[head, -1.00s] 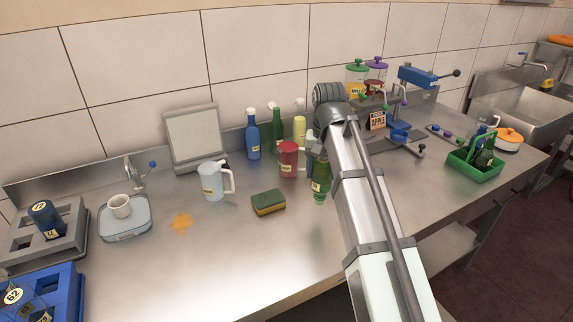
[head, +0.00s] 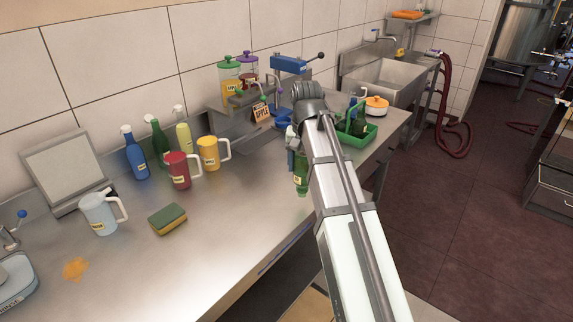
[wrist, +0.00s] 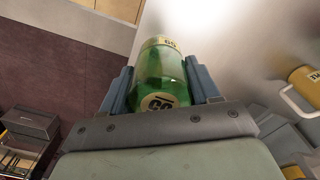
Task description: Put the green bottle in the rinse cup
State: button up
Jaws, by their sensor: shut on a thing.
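A green bottle (head: 301,178) with a yellow label hangs from my gripper (head: 297,155), near the front edge of the counter. In the wrist view the bottle (wrist: 161,72) sits between the two blue-grey fingers of my gripper (wrist: 162,88), which are shut on it. Its labels face the camera. A pale blue tray (head: 14,292) with a partly cut-off dark label, perhaps the rinse one, stands at the far left edge of the head view. The white cup seen there earlier is now mostly or wholly out of view.
A sponge (head: 167,219), a light blue jug (head: 102,213), a red jug (head: 178,170) and a yellow jug (head: 210,153) stand on the counter. Spray bottles stand behind. A green caddy (head: 360,138) is right of my arm. The front middle of the counter is clear.

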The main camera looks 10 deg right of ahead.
jog(key=d, duration=0.2)
jog(key=shift+w+d, duration=0.1)
jog(key=shift+d, duration=0.3)
jog(key=s+a+r+n, duration=0.3)
jog(key=s+a+n, duration=0.3)
jog(key=a, duration=2.1)
jog(key=s+a+r+n, duration=0.3)
jog(key=s+a+n, duration=0.3)
jog(key=a, duration=2.1)
jog(key=s+a+r+n, duration=0.3)
jog(key=s+a, duration=1)
jog(key=a, duration=1.3)
jog(key=n, duration=0.3)
jog(key=shift+a, duration=0.4)
jog(key=shift+s, duration=0.1)
jog(key=shift+f, duration=1.4)
